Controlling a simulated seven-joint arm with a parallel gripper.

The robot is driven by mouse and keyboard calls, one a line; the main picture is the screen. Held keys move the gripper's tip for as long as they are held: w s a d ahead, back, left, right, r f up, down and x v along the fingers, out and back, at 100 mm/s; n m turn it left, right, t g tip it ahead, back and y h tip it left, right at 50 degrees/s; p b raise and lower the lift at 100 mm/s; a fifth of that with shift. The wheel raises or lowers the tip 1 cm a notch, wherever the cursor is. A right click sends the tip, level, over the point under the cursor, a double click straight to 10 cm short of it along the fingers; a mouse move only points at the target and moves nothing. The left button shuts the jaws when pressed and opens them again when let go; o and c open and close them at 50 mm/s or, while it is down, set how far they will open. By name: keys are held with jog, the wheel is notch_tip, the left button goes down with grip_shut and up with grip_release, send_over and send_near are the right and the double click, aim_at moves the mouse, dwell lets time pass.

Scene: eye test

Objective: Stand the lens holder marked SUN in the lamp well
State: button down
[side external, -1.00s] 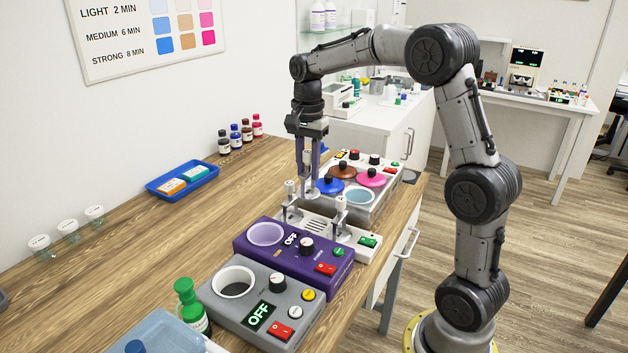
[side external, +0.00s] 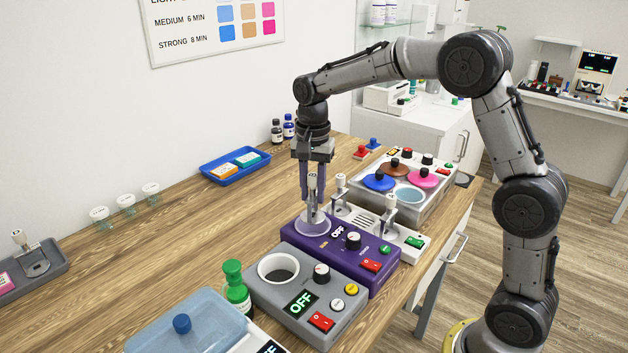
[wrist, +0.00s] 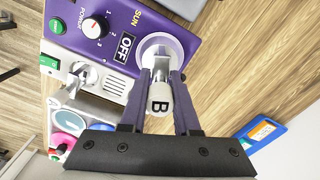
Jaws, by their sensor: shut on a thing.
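My gripper (side external: 313,200) is shut on the pale handle of a lens holder (wrist: 159,95), upright over the round lamp well (side external: 299,229) of the purple box (side external: 345,262). The handle's top reads "B" in the wrist view. The yellow word SUN shows on the purple box (wrist: 110,30) there, whose display reads OFF. The holder's lower end is at the well's opening; I cannot tell whether it touches the bottom. Two more holders (side external: 340,188) (side external: 390,203) stand in the white rack (side external: 410,240) behind the box; their marks are unreadable.
A grey box (side external: 325,290) with a round well stands in front of the purple box, beside a green-capped bottle (side external: 235,285). A blue-lidded container (side external: 170,335) is front left. A grey tray (side external: 50,280) bears another holder.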

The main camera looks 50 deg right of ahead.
aim_at(313, 217)
jog(key=shift+f, duration=3.3)
jog(key=shift+f, duration=0.3)
jog(key=shift+c, duration=1.7)
grip_release()
jog(key=shift+r, duration=3)
